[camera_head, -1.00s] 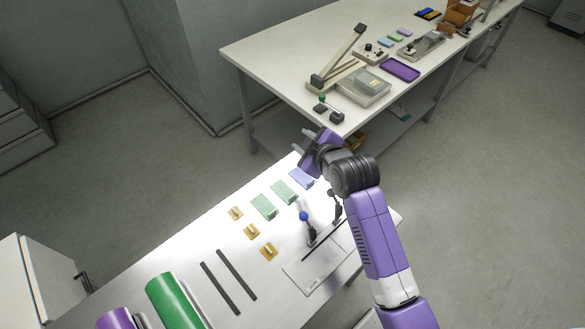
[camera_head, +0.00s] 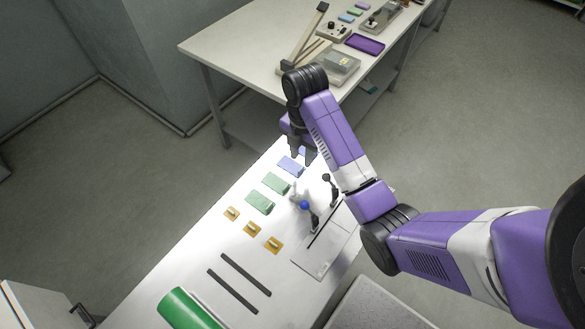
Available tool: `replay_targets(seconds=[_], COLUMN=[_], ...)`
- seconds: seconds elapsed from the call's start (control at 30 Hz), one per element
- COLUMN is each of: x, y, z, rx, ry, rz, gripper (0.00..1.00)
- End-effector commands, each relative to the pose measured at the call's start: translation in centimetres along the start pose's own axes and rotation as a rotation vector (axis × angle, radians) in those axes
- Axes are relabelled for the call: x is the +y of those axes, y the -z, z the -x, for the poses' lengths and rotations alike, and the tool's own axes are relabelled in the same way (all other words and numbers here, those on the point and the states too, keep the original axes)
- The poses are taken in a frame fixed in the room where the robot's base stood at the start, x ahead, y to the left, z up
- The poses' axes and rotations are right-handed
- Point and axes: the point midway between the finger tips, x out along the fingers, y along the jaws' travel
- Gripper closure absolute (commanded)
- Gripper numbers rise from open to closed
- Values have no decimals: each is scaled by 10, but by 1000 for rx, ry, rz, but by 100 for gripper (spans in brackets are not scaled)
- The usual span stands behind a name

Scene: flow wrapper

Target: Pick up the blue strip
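Two light blue pieces lie flat on the near white table (camera_head: 215,265), toward its far end. One blue piece (camera_head: 291,166) is mostly clear to view. The other blue piece (camera_head: 303,152) is partly hidden behind my gripper. My gripper (camera_head: 302,154) points down over this end of the row, close to both pieces. Its two dark fingers look apart, with nothing seen held between them. I cannot tell its exact height above the table.
Two green pieces (camera_head: 268,193) and several yellow clips (camera_head: 252,229) lie nearer in the row. Dark bars (camera_head: 245,274) lie nearer still. A lever sealer with a blue knob (camera_head: 304,205) stands right. The far table (camera_head: 215,47) holds a purple tray (camera_head: 365,44) and small strips.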

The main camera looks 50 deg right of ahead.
Motion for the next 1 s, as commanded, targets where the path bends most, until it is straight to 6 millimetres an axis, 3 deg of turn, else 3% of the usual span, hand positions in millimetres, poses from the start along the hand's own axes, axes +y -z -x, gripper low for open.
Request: replay_targets(seconds=[0.03, 0.27, 0.5, 0.83, 1.0], x=[0, 0, 2, 2, 2], y=[0, -1, -3, -3, -3], z=[-9, -22, -55, -62, -62], rx=[0, 1, 0, -1, -1], ry=[0, 2, 1, -2, -2], rz=[0, -3, -2, -2, -2], gripper=[69, 69, 69, 69, 100])
